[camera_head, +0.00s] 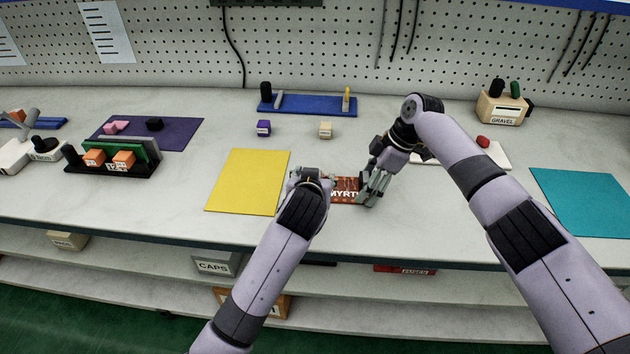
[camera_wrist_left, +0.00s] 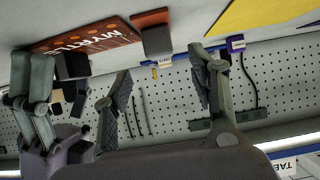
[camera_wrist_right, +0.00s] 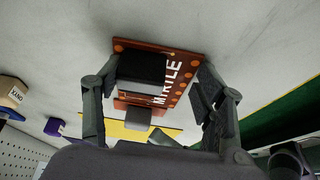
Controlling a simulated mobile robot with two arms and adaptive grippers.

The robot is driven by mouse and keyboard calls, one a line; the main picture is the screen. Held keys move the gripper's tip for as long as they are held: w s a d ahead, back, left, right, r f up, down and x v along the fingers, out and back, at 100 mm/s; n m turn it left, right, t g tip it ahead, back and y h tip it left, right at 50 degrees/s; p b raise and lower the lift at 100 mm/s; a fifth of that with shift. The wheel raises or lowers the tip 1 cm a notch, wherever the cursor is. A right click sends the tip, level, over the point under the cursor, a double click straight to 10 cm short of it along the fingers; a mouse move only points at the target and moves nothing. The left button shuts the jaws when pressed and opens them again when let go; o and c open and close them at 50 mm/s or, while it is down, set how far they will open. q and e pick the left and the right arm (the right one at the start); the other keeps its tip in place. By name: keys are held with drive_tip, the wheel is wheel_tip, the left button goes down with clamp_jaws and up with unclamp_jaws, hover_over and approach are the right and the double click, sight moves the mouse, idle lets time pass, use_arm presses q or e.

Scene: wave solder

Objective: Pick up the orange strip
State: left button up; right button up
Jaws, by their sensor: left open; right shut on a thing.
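The brown MYRTLE board (camera_head: 345,187) lies flat at the table's front, partly hidden by my grippers. It also shows in the left wrist view (camera_wrist_left: 95,36) and right wrist view (camera_wrist_right: 180,62). An orange-brown block (camera_wrist_left: 152,18) with a grey face, likely the orange strip, sits at the board's end; the right wrist view shows it too (camera_wrist_right: 130,105). My left gripper (camera_head: 317,178) is open, its fingers apart with this block ahead between them, not visibly touching. My right gripper (camera_head: 371,188) is shut on a black block (camera_wrist_right: 142,68) at the board's other end.
A yellow mat (camera_head: 248,182) lies just left of the board. A purple block (camera_head: 263,128) and a beige block (camera_head: 326,130) stand behind, before a blue rack (camera_head: 310,105). A teal mat (camera_head: 590,202) lies right. The table's front edge is close.

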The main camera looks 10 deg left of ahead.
use_arm(q)
drive_tip(key=shift+f+x, duration=0.15)
drive_tip(key=shift+x, duration=1.2)
drive_tip(key=shift+f+x, duration=0.15)
drive_tip(key=shift+x, duration=1.2)
drive_tip(key=shift+s+a, duration=0.1)
drive_tip(key=shift+s, duration=0.05)
drive_tip(key=shift+c, duration=0.4)
drive_tip(key=c, duration=1.1)
